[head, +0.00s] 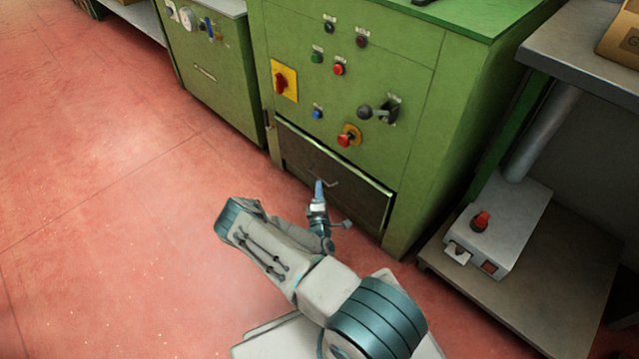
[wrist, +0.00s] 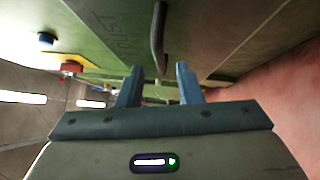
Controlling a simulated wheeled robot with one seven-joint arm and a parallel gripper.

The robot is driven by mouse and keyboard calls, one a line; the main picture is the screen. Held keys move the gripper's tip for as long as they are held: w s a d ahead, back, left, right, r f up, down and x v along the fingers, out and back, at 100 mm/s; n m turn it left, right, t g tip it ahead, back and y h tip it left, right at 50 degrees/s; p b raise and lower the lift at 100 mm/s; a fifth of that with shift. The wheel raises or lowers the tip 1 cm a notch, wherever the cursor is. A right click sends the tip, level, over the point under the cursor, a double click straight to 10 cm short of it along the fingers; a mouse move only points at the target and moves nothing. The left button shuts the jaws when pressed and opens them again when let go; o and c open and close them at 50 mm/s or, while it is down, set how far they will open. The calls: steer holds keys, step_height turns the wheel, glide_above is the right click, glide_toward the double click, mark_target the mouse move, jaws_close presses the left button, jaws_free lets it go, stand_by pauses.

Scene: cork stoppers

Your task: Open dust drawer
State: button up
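The dust drawer (head: 355,198) is a dark grey-brown front panel low in the green machine. Its slim bar handle (head: 331,180) sits near the middle of the panel. In the wrist view the handle (wrist: 158,38) appears just beyond my fingertips, in line with the gap between them. My gripper (head: 319,184) is in front of the drawer, close to the handle. The wrist view shows its two blue fingers (wrist: 159,75) apart with nothing between them. The fingertips partly cover the handle in the head view. I cannot tell whether they touch it.
The green machine (head: 420,130) carries several buttons, a red-and-yellow switch (head: 285,82) and a black lever (head: 376,112) above the drawer. A metal shelf (head: 520,270) with a grey box and red knob (head: 480,221) stands at right. Open red floor (head: 110,200) lies left.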

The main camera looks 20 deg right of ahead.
steer(key=b+x, duration=0.1)
steer(key=x, duration=0.4)
steer(key=shift+d, duration=0.1)
